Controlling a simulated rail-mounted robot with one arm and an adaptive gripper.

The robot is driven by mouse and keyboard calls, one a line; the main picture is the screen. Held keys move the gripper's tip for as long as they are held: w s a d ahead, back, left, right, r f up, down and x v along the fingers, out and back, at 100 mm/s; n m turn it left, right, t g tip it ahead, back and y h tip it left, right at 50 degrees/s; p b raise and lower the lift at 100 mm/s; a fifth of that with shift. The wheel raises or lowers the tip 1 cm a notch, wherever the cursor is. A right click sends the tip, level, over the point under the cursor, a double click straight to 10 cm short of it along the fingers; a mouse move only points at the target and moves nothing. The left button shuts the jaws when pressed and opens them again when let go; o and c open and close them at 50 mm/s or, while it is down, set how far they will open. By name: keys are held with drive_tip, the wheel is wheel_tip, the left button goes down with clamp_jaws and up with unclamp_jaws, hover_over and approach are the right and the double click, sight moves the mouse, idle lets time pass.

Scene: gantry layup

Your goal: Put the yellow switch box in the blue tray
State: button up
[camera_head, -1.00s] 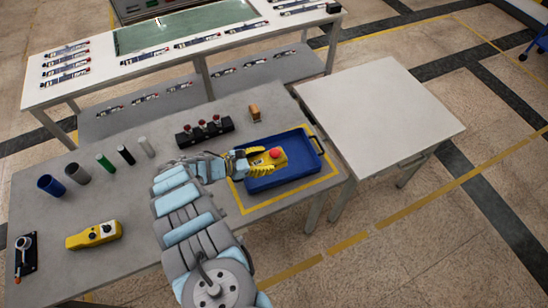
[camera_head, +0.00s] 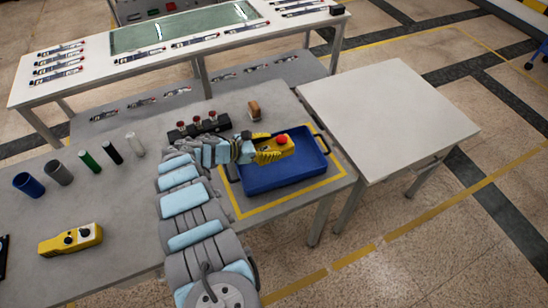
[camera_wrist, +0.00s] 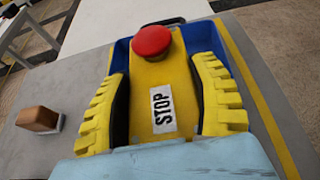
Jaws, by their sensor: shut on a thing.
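My gripper (camera_head: 268,155) is shut on a yellow stop box (camera_wrist: 158,88) with a red button and a STOP label. In the head view this box (camera_head: 284,149) is over the back part of the blue tray (camera_head: 285,186); its underside is hidden, so I cannot tell whether it touches the tray. The tray's floor shows empty in front of it. A second yellow box (camera_head: 70,240) with two black knobs lies on the grey table at the left, well away from my gripper. The wrist view shows the tray's blue wall (camera_wrist: 120,52) behind the held box.
A yellow line (camera_head: 290,203) frames the tray. A black block with red-topped parts (camera_head: 198,127) and a brown block (camera_head: 254,110) stand behind it. Several cylinders (camera_head: 88,161) stand at the left. A bare white table (camera_head: 390,115) is at the right.

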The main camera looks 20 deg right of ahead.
sight(273, 148)
drive_tip(key=shift+w+d+f+b, duration=0.25)
drive_tip(key=shift+f+b, duration=0.3)
drive_tip(key=shift+b, duration=0.5)
drive_tip(key=shift+w+d+f+b, duration=0.2)
drive_tip(key=shift+w+f+b, duration=0.3)
drive_tip(key=shift+b, duration=0.55)
drive_tip(key=shift+w+d+f+b, duration=0.2)
drive_tip(key=shift+f+b, duration=0.45)
drive_tip(key=shift+b, duration=0.4)
drive_tip(key=shift+w+d+f+b, duration=0.25)
drive_tip(key=shift+w+b, duration=0.1)
drive_tip(key=shift+b, duration=0.8)
drive_tip(key=shift+w+d+f+b, duration=0.15)
drive_tip(key=shift+w+f+b, duration=0.2)
drive_tip(key=shift+b, duration=0.6)
drive_tip(key=shift+s+f+b, duration=0.15)
drive_tip(key=shift+f+b, duration=0.85)
drive_tip(key=shift+f, duration=0.45)
drive_tip(key=shift+f, duration=0.1)
drive_tip(key=o, duration=1.3)
drive_tip(key=shift+c, duration=0.2)
